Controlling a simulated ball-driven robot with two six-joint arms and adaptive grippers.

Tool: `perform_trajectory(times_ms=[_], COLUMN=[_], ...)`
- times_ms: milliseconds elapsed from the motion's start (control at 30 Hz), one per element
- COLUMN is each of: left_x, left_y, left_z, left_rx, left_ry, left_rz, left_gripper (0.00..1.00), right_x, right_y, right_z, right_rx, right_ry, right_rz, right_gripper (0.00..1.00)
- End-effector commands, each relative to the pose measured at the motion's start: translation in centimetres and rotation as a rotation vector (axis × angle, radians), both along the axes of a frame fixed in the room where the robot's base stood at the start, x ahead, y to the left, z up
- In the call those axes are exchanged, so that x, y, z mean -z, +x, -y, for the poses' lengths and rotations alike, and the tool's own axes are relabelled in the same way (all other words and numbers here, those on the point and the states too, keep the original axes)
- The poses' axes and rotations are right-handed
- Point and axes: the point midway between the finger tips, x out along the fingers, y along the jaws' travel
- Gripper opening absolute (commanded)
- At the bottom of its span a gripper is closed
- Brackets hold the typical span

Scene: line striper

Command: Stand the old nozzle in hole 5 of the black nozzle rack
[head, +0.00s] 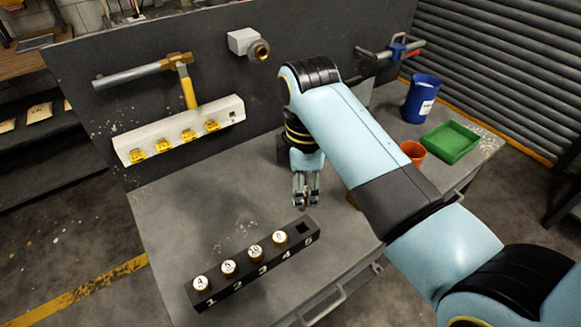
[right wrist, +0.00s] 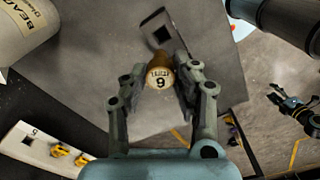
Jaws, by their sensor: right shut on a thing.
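The black nozzle rack (head: 260,273) stands on the grey table with its holes numbered 1 to 5. Holes 1 to 4 each hold a nozzle with a white round numbered top; hole 5 (head: 304,228) is empty. My right gripper (head: 305,203) is just above and behind the hole 5 end. In the right wrist view it is shut on the old nozzle (right wrist: 160,73), a brown piece with a worn, numbered cream top reading 6 or 9. The rack's end with its square hole (right wrist: 162,36) lies beyond the nozzle, apart from it. A dark shape like my left gripper (right wrist: 294,108) shows at the far right edge, its jaws unclear.
A blue cup (head: 420,100), an orange cup (head: 413,151) and a green tray (head: 450,142) stand at the right. The table left of my gripper is clear.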

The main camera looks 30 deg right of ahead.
Motion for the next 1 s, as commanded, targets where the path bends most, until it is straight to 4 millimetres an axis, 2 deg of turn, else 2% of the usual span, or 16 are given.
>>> perform_trajectory(times_ms=[233,333,467,733,1000], left_x=[0.2,0.3,0.3,0.0,0.1], left_y=[-3.7,-4.7,-4.4,-1.3,-2.2], left_z=[0.0,-0.1,-0.1,0.0,0.0], left_rx=[-0.001,-0.002,-0.002,0.000,0.000], left_ry=[0.001,0.001,0.001,0.000,0.001], left_rz=[-0.052,-0.066,-0.062,-0.016,-0.029], left_gripper=[0.51,0.51,0.51,0.51,0.51], right_x=[1.7,2.7,3.9,5.5,5.7], right_y=[-0.1,-0.1,-0.1,0.0,0.0], right_z=[0.0,0.0,0.0,0.0,0.0], right_rx=[0.000,0.000,-0.001,0.000,0.000], right_ry=[-0.001,-0.001,0.000,0.000,0.000], right_rz=[-0.003,-0.003,-0.002,-0.001,0.000], right_gripper=[0.00,0.00,0.00,0.00,0.00])
